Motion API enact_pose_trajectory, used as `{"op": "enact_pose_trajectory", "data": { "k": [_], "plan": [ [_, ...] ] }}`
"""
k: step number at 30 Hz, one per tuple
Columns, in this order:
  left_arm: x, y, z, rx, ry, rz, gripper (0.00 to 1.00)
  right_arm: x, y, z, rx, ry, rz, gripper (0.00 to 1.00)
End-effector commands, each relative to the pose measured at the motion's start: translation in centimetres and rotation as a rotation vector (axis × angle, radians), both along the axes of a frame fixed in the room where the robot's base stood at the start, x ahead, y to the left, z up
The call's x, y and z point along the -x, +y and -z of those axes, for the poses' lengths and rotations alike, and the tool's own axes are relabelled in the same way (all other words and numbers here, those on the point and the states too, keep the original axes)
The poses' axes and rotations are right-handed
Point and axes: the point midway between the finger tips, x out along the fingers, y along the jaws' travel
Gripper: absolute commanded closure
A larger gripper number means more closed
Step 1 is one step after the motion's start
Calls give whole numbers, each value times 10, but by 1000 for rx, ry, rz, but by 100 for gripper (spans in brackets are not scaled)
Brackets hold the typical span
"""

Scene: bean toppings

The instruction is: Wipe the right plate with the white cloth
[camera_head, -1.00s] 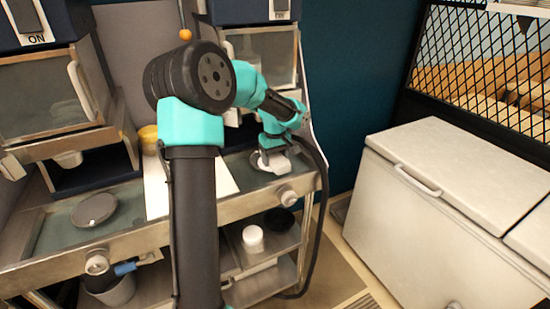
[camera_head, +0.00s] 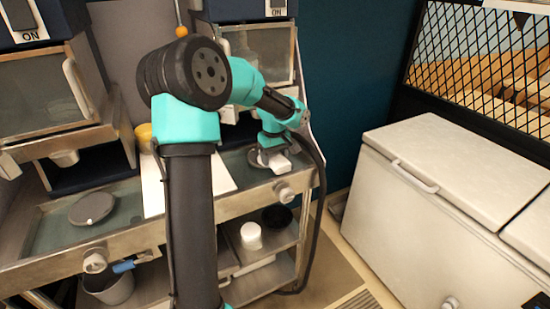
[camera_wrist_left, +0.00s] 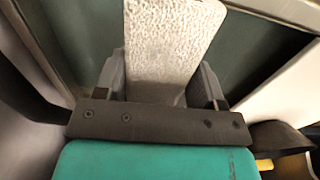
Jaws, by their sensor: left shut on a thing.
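The white cloth (camera_head: 281,165) is a pale block-like piece at the right end of the metal counter. My left gripper (camera_head: 272,150) is shut on it from above. In the left wrist view the textured cloth (camera_wrist_left: 168,45) sits between the two fingers of the gripper (camera_wrist_left: 160,88). The right plate (camera_head: 255,159) is a grey disc, mostly hidden behind the gripper and cloth. The cloth overlaps it in the head view; I cannot tell whether they touch. The left plate (camera_head: 92,208) lies on the counter's left part. My right gripper is not in view.
A white board (camera_head: 153,196) lies mid-counter, partly behind my arm. A white container (camera_head: 251,236) and black bowl (camera_head: 277,218) stand on the shelf below. A white chest (camera_head: 440,185) stands right.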

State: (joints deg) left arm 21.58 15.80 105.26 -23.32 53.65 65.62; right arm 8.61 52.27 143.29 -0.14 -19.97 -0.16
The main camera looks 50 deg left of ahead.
Motion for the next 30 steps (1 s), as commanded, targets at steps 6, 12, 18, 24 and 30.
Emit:
{"op": "enact_pose_trajectory", "data": {
  "k": [6, 12, 18, 24, 30],
  "plan": [
    [-3, 11, 1, 0, 2, -1, 63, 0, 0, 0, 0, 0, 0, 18],
    [-5, 20, 1, 0, 1, -2, 63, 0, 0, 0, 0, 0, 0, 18],
    [-7, 29, 0, -6, -1, -3, 63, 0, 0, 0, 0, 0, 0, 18],
    [-7, 29, 1, -6, -1, -2, 63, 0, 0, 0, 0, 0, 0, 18],
    [-7, 27, 1, -6, -2, -2, 63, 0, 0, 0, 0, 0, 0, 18]
  ]
}}
